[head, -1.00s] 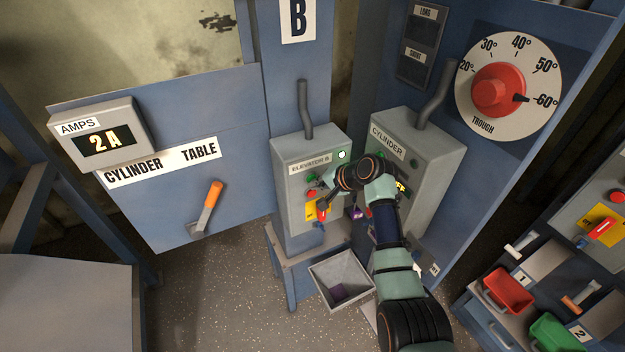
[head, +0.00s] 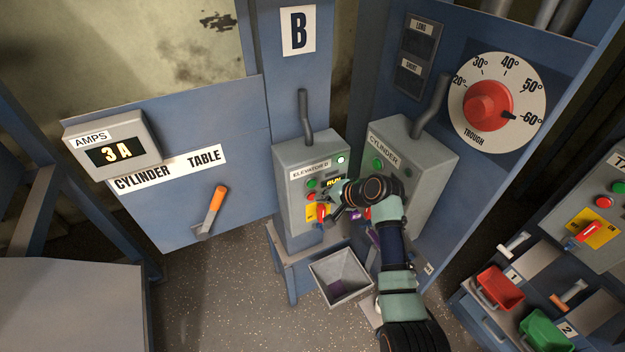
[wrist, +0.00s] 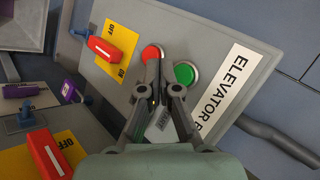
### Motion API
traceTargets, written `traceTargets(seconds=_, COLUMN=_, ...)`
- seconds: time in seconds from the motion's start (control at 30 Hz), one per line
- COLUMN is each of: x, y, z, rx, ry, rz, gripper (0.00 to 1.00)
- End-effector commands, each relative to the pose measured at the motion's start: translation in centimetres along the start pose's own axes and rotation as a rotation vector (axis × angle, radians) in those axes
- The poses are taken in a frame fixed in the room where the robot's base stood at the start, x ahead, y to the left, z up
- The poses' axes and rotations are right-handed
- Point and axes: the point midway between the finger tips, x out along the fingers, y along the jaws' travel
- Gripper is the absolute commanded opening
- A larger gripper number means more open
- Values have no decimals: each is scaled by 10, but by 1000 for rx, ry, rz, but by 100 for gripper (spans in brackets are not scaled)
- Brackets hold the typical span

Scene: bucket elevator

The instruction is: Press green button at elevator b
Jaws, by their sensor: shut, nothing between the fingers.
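The grey elevator B box (head: 295,190) stands below the letter B in the head view. Its green button (head: 311,183) sits above its red button (head: 310,197). A lit RUN readout (head: 333,182) and a lit green lamp (head: 340,160) show beside them. In the wrist view the green button (wrist: 186,73) is right of the red one (wrist: 152,53), both partly overlapped by my fingers. My gripper (wrist: 164,72) is shut and empty, its tips between the two buttons. I cannot tell whether it touches the panel. It also shows in the head view (head: 324,198).
The cylinder box (head: 425,170) stands just right, partly behind my arm. Below elevator B's buttons is a red switch handle (wrist: 102,47) on a yellow plate. A grey bin (head: 340,272) stands underneath. The amps meter (head: 110,150) at left reads 3A.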

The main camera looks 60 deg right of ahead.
Motion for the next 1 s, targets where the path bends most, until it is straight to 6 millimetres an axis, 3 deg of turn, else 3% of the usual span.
traceTargets(seconds=0.27, x=-19, y=10, z=11, rx=2, ry=0, rz=1, gripper=0)
traceTargets(seconds=1.0, x=-18, y=14, z=14, rx=1, ry=0, rz=0, gripper=0)
